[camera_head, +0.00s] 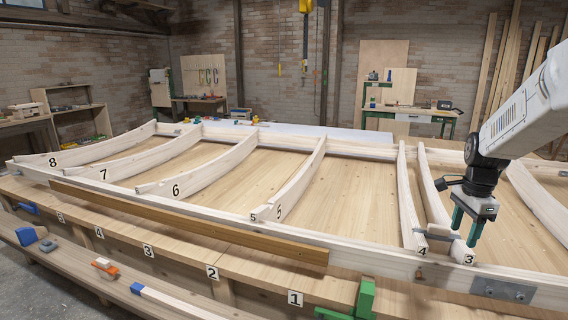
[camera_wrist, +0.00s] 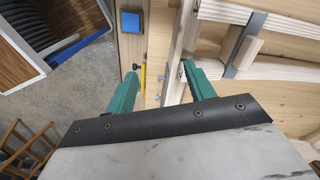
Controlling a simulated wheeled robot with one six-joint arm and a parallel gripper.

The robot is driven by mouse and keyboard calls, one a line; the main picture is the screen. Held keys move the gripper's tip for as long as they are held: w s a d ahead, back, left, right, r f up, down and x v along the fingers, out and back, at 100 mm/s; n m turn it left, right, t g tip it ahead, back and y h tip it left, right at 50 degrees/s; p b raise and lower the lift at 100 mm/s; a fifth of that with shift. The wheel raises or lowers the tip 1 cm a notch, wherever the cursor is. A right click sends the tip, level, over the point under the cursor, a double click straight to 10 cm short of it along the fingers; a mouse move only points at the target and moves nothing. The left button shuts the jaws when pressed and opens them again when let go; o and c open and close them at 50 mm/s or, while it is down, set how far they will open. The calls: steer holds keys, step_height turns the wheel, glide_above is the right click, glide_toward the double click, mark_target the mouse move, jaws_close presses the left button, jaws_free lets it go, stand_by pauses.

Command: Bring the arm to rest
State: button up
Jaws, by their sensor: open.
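My gripper (camera_head: 464,230) shows at the right of the head view, at the end of my white arm, pointing down. Its two teal fingers are apart and nothing is seen between them. It is over or beside the near end of the curved rib marked 3 (camera_head: 434,200); I cannot tell whether it touches. In the wrist view my gripper (camera_wrist: 160,73) also shows spread fingers, with pale timber and a strip of workbench beyond them.
A pale timber frame (camera_head: 380,270) with numbered curved ribs lies on a large wooden bench. The rib marked 4 (camera_head: 408,200) is just left of my gripper. A brown board (camera_head: 190,225) runs along the near side. A green clamp (camera_head: 365,297) stands at the front edge.

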steer(key=s+a+r+n, duration=0.4)
steer(key=s+a, duration=0.1)
steer(key=a, duration=0.2)
steer(key=s+a+r+n, duration=0.4)
steer(key=s+a, duration=0.1)
steer(key=a, duration=0.2)
steer(key=s+a+n, duration=0.5)
steer(key=s, duration=0.3)
steer(key=s+a+n+t, duration=0.1)
steer(key=s+a+n, duration=0.4)
steer(key=s, duration=0.4)
steer(key=shift+s+a+f+n, duration=0.15)
steer(key=shift+s+n, duration=0.15)
steer(key=shift+n, duration=0.3)
